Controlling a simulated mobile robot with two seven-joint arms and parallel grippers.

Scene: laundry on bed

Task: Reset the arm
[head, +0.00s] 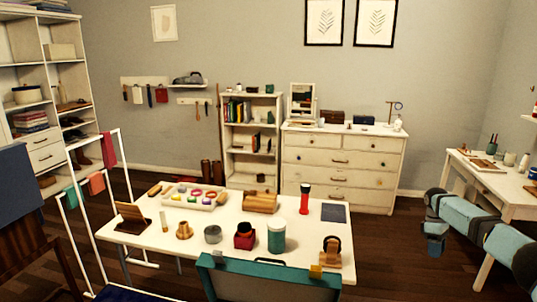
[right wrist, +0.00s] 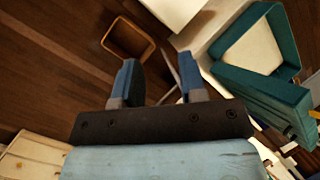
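My right arm comes in from the right edge of the head view, and my right gripper (head: 436,246) hangs at its end, pointing down, to the right of the white table (head: 130,237) and apart from it. In the right wrist view my right gripper (right wrist: 158,78) shows its two blue-tipped fingers spread apart with nothing between them. Dark wooden floor lies beyond the fingers. My left gripper and arm do not show.
A white desk (head: 480,183) stands at right. Bare floor lies between table and desk.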

